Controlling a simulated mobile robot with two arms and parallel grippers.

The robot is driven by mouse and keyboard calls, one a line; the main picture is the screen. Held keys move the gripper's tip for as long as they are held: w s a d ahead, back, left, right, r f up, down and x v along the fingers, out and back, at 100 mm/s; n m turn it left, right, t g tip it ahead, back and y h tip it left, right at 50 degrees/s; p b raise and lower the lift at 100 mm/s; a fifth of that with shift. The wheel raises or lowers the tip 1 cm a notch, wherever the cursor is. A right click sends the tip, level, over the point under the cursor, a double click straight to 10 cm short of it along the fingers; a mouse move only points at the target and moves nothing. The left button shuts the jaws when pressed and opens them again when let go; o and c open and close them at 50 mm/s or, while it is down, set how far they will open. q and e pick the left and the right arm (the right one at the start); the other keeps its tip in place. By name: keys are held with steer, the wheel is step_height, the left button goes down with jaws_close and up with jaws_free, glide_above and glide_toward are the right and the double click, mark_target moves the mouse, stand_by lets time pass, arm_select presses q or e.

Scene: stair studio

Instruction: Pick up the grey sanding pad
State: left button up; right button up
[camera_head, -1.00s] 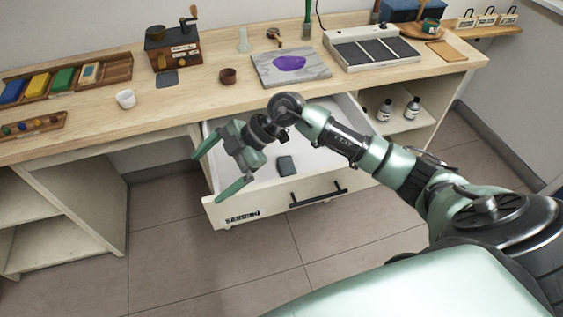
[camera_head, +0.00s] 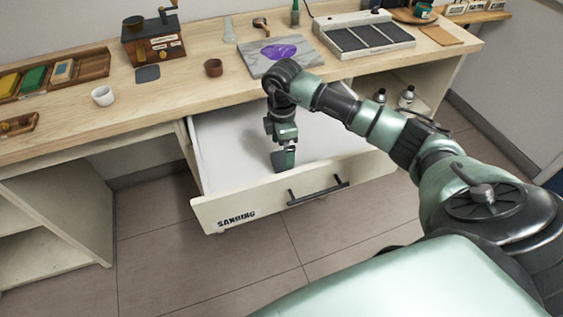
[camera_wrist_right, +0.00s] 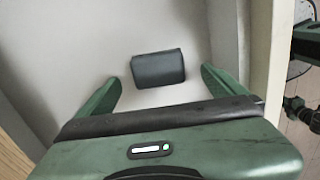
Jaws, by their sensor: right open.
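The grey sanding pad (camera_wrist_right: 158,68) is a small dark block lying flat on the white floor of the open drawer (camera_head: 230,150). In the right wrist view it lies between and slightly beyond the two green fingertips, with a gap on both sides. My right gripper (camera_head: 284,158) points down into the drawer, open and empty. My left gripper is not in view.
The drawer front (camera_head: 300,195) reads "SANDING" and has a dark handle (camera_head: 318,190).

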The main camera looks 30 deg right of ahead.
mark_target(282, 159)
steer(key=shift+w+f, duration=0.15)
steer(key=shift+f, duration=1.65)
steer(key=c, duration=1.5)
steer(key=shift+o, duration=0.2)
step_height(282, 159, up, 20)
